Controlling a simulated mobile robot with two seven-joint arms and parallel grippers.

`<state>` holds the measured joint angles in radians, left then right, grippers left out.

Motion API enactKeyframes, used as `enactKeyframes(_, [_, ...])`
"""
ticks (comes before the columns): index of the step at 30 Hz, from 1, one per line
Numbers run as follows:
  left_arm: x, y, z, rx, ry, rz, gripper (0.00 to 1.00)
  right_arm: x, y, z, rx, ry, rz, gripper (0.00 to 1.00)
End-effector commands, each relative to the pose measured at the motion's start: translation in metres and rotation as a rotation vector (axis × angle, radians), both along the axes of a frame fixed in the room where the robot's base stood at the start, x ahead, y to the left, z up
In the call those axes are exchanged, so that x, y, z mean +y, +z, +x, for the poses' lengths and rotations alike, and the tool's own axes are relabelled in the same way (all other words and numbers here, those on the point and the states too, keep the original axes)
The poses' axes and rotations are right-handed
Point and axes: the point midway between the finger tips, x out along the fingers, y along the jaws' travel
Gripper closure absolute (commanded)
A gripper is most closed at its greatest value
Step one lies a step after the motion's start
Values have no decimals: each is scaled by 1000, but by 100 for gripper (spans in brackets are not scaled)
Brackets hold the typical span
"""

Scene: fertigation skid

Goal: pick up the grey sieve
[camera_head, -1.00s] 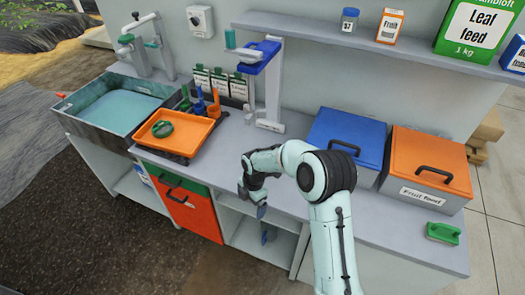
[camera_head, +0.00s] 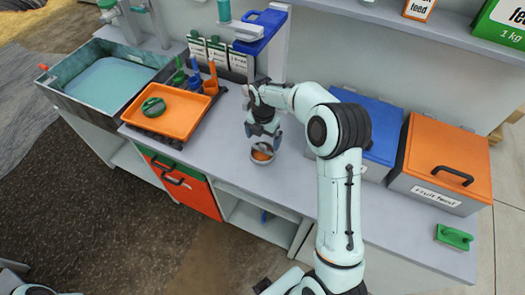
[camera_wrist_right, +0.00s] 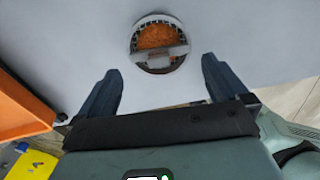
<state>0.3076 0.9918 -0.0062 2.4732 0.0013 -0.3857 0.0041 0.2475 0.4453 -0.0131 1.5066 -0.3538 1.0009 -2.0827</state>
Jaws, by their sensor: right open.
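The grey sieve (camera_head: 261,156) is a small round grey-rimmed thing with orange-brown matter showing inside it. It sits on the grey worktop below my right gripper (camera_head: 263,139). In the right wrist view the sieve (camera_wrist_right: 158,38) lies beyond the fingertips, roughly centred between them, with a grey bar across its near part. My right gripper (camera_wrist_right: 160,78) is open and empty, its two dark fingers apart from the sieve. In the head view the gripper partly hides the sieve. My left gripper is not visible.
An orange tray (camera_head: 187,127) with a green ring (camera_head: 153,107) lies left. A blue tap-like stand (camera_head: 262,30) is behind. A blue box (camera_head: 372,118) and an orange box (camera_head: 446,150) stand right, near a green-handled block (camera_head: 454,237). The worktop's front edge is close.

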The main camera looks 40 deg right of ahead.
Motion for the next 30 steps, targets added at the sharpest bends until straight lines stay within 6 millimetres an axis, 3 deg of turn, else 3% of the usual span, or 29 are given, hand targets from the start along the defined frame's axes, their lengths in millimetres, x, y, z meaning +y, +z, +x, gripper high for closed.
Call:
enactKeyframes(9, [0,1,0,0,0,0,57,3,-43,0,1,-2,0,0])
enactKeyframes(17, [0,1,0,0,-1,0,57,3,-47,1,-2,-2,0,0])
enactKeyframes(21, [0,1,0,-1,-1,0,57,3,-46,1,-1,-2,-1,37])
enactKeyframes(30, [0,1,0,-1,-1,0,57,3,-45,1,-2,-2,0,38])
